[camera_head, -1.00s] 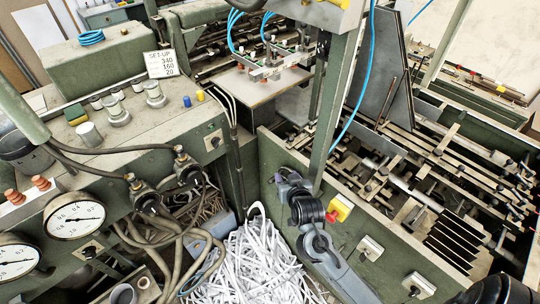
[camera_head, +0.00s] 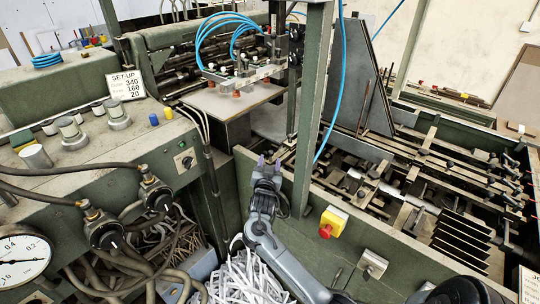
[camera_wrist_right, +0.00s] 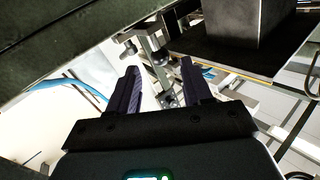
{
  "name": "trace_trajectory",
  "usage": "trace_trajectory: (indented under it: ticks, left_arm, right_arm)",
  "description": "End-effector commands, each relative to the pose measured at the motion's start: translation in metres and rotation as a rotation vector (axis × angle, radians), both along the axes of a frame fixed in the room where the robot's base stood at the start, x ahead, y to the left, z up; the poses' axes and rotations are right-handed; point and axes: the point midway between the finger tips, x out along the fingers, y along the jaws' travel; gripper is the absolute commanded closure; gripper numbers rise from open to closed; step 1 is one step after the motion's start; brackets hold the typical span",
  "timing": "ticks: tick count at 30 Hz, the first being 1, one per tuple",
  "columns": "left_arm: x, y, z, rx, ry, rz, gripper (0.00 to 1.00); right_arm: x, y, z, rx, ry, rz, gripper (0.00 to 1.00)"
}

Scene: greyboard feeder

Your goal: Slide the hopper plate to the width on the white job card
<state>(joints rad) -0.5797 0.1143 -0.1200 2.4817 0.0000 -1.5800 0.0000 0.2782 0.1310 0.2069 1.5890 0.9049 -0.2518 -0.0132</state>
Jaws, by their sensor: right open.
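The white job card (camera_head: 126,86) stands on the green console at the left; it reads SET-UP with 340, 160 and 20, its small words too blurred to read. A tall grey upright plate (camera_head: 358,85) stands over the feeder bed; I cannot tell for sure that it is the hopper plate. My right gripper (camera_head: 267,162) is open and empty at the near green side wall, left of the red button and well short of the grey plate. In the right wrist view its two dark fingers (camera_wrist_right: 160,85) are apart with nothing between them. My left gripper is not in view.
The green side wall (camera_head: 385,238) carries a yellow box with a red button (camera_head: 332,222). A green post (camera_head: 312,95) and blue hoses (camera_head: 335,100) rise between the gripper and the plate. Rails and bars (camera_head: 425,175) fill the bed. Paper strips (camera_head: 245,280) lie below.

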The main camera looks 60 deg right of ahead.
Motion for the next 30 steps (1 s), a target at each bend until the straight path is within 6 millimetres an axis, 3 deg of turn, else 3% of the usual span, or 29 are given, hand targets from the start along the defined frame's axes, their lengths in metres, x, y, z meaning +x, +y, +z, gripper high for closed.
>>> trace_trajectory:
  ticks: [6,12,24,30]
  left_arm:
    - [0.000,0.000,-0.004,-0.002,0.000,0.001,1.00]
    - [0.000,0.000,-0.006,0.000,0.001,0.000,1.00]
    - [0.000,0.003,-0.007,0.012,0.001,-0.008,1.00]
    - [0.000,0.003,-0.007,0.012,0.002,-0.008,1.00]
  right_arm:
    - [0.015,-0.031,0.000,-0.001,0.000,-0.002,0.51]
    - [0.023,-0.047,0.000,0.000,0.000,0.000,0.51]
    - [0.026,-0.051,0.000,0.001,0.000,0.000,0.51]
    - [0.026,-0.051,0.000,0.001,0.000,0.000,0.80]
